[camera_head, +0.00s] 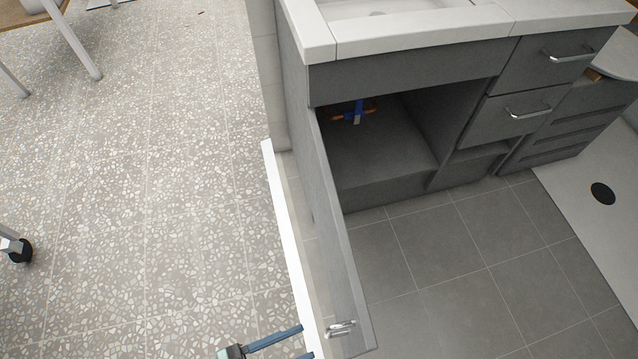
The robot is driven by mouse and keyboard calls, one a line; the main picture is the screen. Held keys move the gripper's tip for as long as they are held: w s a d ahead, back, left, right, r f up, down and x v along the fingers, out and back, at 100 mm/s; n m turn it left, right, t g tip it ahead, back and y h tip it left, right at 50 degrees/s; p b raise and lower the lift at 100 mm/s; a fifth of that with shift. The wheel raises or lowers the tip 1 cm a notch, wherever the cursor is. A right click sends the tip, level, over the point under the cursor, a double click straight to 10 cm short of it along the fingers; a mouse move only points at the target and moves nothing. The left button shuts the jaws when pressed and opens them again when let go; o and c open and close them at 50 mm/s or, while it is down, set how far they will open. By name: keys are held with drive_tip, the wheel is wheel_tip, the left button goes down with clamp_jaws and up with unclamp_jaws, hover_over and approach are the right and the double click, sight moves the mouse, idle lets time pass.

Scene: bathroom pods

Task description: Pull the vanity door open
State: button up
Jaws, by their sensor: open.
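The grey vanity door (338,240) stands wide open, swung out from the left side of the cabinet toward the camera. Its silver handle (341,328) is near the door's free end at the bottom of the view. The vanity's interior (385,150) is exposed, with blue and orange pipe fittings (356,112) at the back. My gripper (305,342) is at the bottom edge of the view, just left of the handle, with its two blue fingers apart. Nothing shows between them. Part of the gripper is cut off by the frame, and I cannot tell whether a finger touches the door.
Two closed drawers (527,112) with silver handles are on the right. A white strip (290,240) runs along the floor left of the door. The terrazzo floor (150,200) at left is mostly clear. A shower tray (590,160) with a black drain lies at far right.

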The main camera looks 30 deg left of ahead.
drive_tip(key=v, duration=0.6)
drive_tip(key=shift+s, duration=0.15)
drive_tip(key=shift+a, duration=0.1)
